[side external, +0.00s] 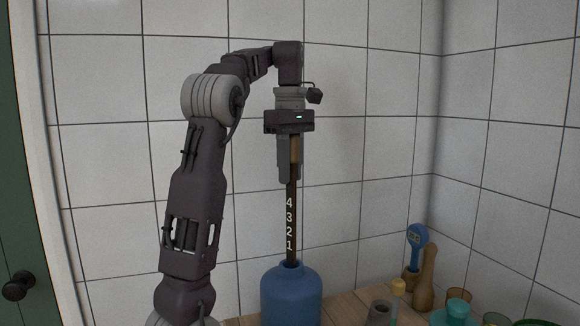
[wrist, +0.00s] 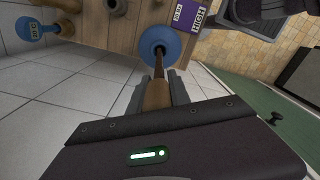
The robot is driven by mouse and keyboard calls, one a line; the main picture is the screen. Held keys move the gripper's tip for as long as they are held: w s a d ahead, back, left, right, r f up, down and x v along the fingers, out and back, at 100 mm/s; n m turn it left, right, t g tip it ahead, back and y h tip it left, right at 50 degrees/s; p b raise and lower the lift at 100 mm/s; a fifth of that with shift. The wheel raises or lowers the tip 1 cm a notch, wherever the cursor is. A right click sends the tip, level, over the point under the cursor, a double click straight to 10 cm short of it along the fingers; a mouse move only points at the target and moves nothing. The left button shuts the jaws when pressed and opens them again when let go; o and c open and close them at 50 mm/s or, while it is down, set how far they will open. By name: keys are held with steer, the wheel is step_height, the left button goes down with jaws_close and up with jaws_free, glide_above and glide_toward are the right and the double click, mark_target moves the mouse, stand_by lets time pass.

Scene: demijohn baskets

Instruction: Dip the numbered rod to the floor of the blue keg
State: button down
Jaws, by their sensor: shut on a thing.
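The numbered rod (side external: 291,215) is dark with a wooden handle and hangs upright, with 4, 3, 2, 1 readable from top to bottom. My gripper (side external: 287,176) is shut on the rod's handle, well above the blue keg (side external: 291,296). The rod's lower end meets the keg's narrow mouth, and all four numbers show above it. In the wrist view, the rod (wrist: 158,66) runs from between the fingers to the mouth of the blue keg (wrist: 172,40). Its tip is hidden there; I cannot tell how far inside it is.
The keg stands on a wooden top (side external: 345,303). To its right are a blue gauge-like tool (side external: 417,236), a wooden pestle-like piece (side external: 426,280), a teal-lidded jar (side external: 457,311) and small pots. The wrist view shows a purple "HIGH" box (wrist: 190,15) near the keg. A tiled wall stands behind.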

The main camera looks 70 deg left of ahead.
mark_target(290, 263)
steer(key=shift+f, duration=9.2)
steer(key=shift+r, duration=10.1)
